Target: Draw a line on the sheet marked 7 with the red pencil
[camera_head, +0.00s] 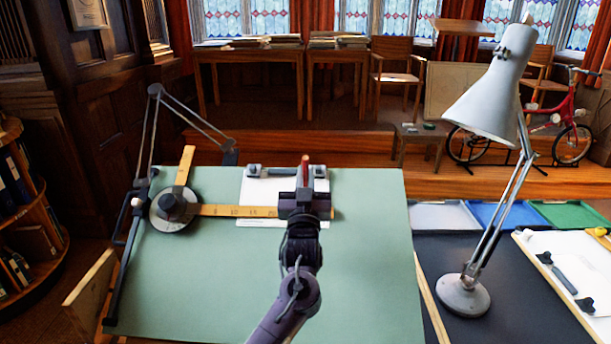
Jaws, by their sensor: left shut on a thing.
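My left gripper (303,190) is over the upper middle of the green drafting board, shut on the red pencil (305,171), whose end stands up above the jaws. The pencil's lower end is hidden by the gripper. A white sheet (262,194) is held by clips at its top edge near the board's far edge. My gripper covers its right part, and I see no number on it. I cannot tell whether the pencil touches it. Another white sheet (584,251) lies on a board at the far right, its mark also unreadable. My right gripper is not in view.
A drafting machine with a round head (174,207) and a yellow ruler (235,211) crosses the sheet. A grey lamp (463,293) stands on the dark table at right. Grey, blue (500,215) and green trays lie behind it. The green board's (190,290) near part is clear.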

